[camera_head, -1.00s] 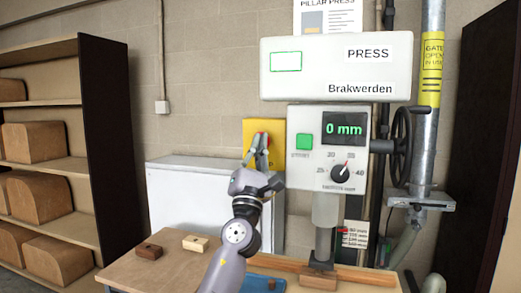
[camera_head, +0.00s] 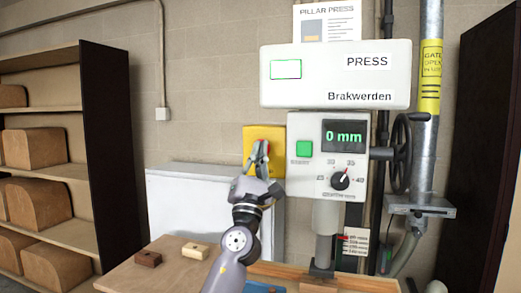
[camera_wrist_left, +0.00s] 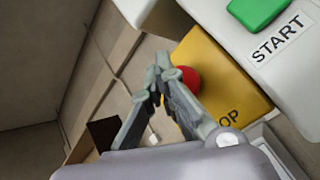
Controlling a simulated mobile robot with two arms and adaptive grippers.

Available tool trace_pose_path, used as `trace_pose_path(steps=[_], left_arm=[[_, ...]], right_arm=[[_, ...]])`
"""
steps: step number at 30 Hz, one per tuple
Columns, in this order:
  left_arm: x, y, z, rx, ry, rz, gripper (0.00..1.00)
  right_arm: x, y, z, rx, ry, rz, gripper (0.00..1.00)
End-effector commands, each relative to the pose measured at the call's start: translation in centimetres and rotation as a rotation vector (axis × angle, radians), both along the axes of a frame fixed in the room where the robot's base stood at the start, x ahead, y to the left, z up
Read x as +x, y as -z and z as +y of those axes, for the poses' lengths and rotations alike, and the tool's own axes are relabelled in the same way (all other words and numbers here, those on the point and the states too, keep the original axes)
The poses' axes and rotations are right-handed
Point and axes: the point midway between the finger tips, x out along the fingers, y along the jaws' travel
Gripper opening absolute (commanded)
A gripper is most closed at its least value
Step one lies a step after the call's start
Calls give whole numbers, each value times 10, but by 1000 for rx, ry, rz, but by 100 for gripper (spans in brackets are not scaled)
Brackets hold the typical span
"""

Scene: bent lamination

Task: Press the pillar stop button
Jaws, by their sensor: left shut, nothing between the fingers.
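The stop button is a red knob on a yellow box (camera_head: 250,133), left of the press's control panel. In the head view my left gripper (camera_head: 262,146) is in front of the box and hides most of the button. In the left wrist view the red button (camera_wrist_left: 189,80) shows beside and partly behind the fingertips (camera_wrist_left: 160,75). The fingers are shut and empty. I cannot tell whether they touch the button. The letters "OP" show on the yellow box in the wrist view. My right gripper is in no view.
The press (camera_head: 335,75) stands to the right, with a green START button (camera_head: 304,148), a dial (camera_head: 340,180) and a handwheel (camera_head: 401,150). Wooden blocks (camera_head: 195,250) lie on the table below. A white cabinet (camera_head: 185,178) is behind my arm; shelves (camera_head: 50,232) are at left.

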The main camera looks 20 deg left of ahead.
Motion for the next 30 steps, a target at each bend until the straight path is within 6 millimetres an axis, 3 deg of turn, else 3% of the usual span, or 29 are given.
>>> trace_pose_path(steps=[30], left_arm=[[9, 0, 0, 0, 0, 0, 0]], right_arm=[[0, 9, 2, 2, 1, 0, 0]])
